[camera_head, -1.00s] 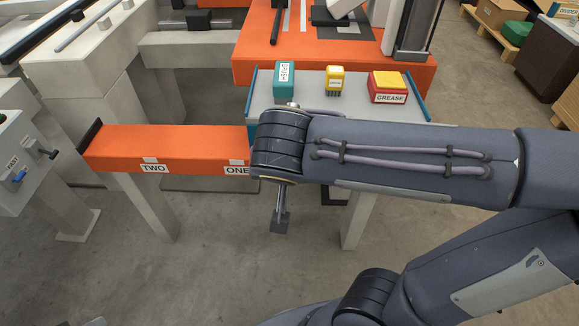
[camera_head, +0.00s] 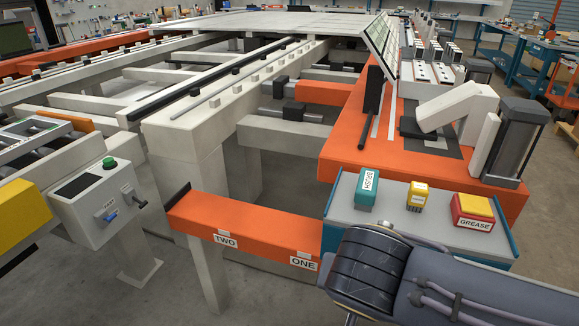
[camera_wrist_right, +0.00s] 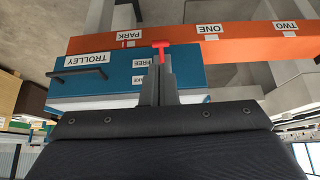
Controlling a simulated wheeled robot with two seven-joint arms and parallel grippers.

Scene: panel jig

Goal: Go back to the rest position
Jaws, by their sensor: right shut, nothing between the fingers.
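My right arm (camera_head: 365,272) comes in at the lower right of the head view, in front of the trolley. Its gripper is out of sight there. In the right wrist view my right gripper (camera_wrist_right: 165,78) is shut and empty, its fingers against the backdrop of the trolley (camera_wrist_right: 112,76). A red T-shaped piece (camera_wrist_right: 161,45) shows at the fingertips; I cannot tell whether it touches them. My left gripper is in neither view.
The trolley top (camera_head: 345,205) carries a teal BRUSH block (camera_head: 367,190), a yellow block (camera_head: 417,195) and a red-yellow GREASE block (camera_head: 473,210). An orange beam (camera_head: 245,226) is marked TWO and ONE. A control box (camera_head: 105,205) stands left. Open floor lies below the beam.

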